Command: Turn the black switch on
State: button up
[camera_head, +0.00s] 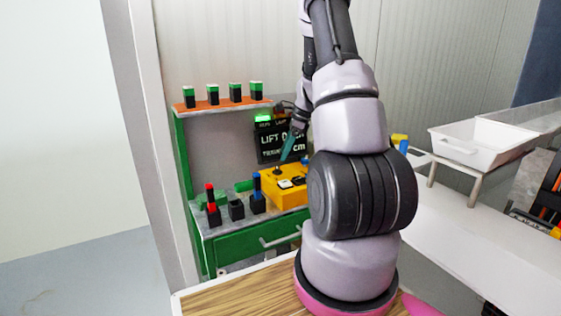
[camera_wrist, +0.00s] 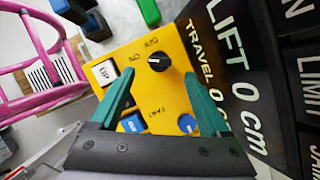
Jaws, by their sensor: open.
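The black switch (camera_wrist: 158,59) is a round knob with a white mark on top of a yellow control box (camera_wrist: 170,90). OFF and ON labels stand beside it. In the head view the yellow box (camera_head: 284,196) sits on the green bench, with the black switch (camera_head: 278,171) at its far left corner. My gripper (camera_wrist: 160,80) is open and empty, its two green fingers over the box, with the knob between and just beyond their tips. In the head view my gripper (camera_head: 287,150) is just above the knob. I cannot tell whether it touches.
The box also carries a white UP button (camera_wrist: 103,73), a blue START button (camera_wrist: 132,123) and a blue knob (camera_wrist: 188,124). A black display (camera_head: 272,142) reading LIFT stands behind. Red-topped (camera_head: 211,197) and blue-topped (camera_head: 257,190) pieces stand left on the green bench (camera_head: 240,243).

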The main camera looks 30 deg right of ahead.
jog(key=v, duration=0.5)
dwell(0.4)
